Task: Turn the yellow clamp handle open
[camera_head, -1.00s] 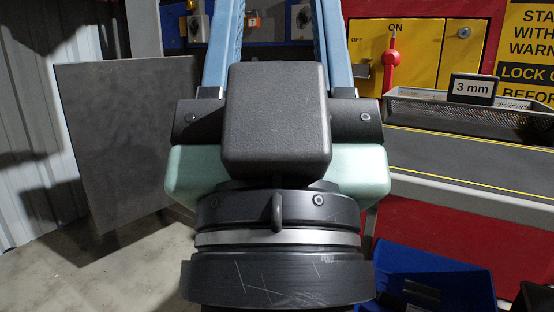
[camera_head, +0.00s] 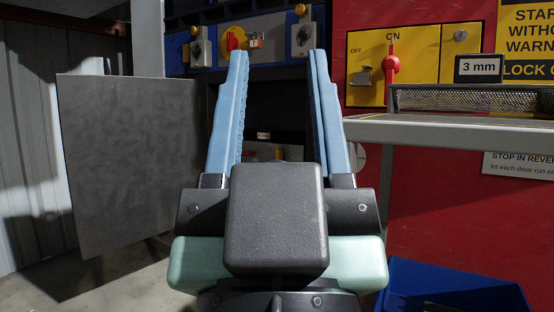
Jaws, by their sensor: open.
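My gripper (camera_head: 279,58) is open, with two long blue fingers pointing away from me and nothing between them. A blue panel stands behind the fingertips. I cannot make out a yellow clamp handle. Low between the fingers is a dark recess (camera_head: 272,112) with greyish shapes and a small pale label (camera_head: 263,136) at its bottom. My gripper's dark body hides what lies below.
The blue panel carries a red knob on a yellow disc (camera_head: 235,38), a padlock and grey switch boxes (camera_head: 303,40). A yellow ON/OFF box (camera_head: 430,62), a shelf edge (camera_head: 450,130) and blue bin (camera_head: 455,285) are right. A grey plate (camera_head: 130,165) stands left.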

